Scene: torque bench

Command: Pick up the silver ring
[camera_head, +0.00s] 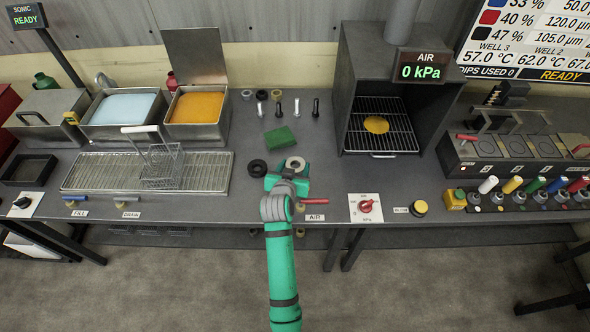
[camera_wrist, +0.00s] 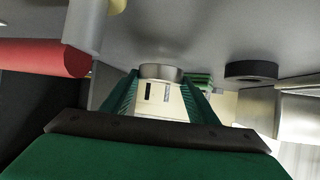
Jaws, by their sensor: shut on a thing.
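The silver ring (camera_head: 296,163) is at the tip of my gripper (camera_head: 289,172), over the front middle of the bench. In the wrist view the silver ring (camera_wrist: 161,71) sits between the ends of the two green fingers of my gripper (camera_wrist: 160,78). The fingers are shut on it. I cannot tell whether the ring still touches the bench. Part of its near side is hidden by the gripper in the head view.
A black ring (camera_head: 257,168) lies just left of my gripper, and it shows at right in the wrist view (camera_wrist: 251,70). A green pad (camera_head: 280,136) lies behind. A wire basket (camera_head: 161,165) stands left; a red-knobbed dial (camera_head: 366,206) is at right.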

